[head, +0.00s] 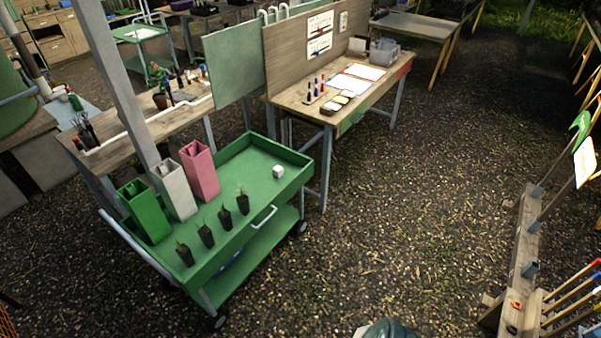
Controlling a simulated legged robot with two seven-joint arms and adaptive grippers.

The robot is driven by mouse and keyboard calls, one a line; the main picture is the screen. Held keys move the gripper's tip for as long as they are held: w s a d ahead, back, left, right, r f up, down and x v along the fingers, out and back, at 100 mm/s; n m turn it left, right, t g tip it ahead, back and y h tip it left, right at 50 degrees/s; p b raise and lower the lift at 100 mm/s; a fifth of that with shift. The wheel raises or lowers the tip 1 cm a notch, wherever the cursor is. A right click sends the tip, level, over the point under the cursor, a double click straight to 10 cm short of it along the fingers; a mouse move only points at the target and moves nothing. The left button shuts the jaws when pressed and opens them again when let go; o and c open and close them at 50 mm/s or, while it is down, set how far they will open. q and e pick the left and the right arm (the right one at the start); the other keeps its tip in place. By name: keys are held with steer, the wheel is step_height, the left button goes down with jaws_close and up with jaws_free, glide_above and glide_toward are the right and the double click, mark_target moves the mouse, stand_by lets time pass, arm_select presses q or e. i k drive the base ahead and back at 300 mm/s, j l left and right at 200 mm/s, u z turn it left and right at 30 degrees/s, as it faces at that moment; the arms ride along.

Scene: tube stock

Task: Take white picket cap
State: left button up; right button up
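A small white block (278,172), which looks like the white picket cap, sits on the top tray of the green cart (262,214) near its far right corner. It stands apart from the other things on the tray, with bare green surface around it. Neither of my grippers shows in the head view.
Tall green (145,211), white (176,190) and pink (200,171) square tubes stand on the cart's left part, with several small dark plant pots (206,234) in front. A wooden workbench (345,90) stands behind. A grey post (118,80) rises at left. Gravel right of the cart is clear.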

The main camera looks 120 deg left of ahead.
mark_target(277, 172)
steer(key=u, duration=4.6)
steer(key=i+l+u, duration=0.5)
steer(key=l+u, duration=0.3)
steer(key=i+l+u, duration=0.2)
steer(key=l+u, duration=0.2)
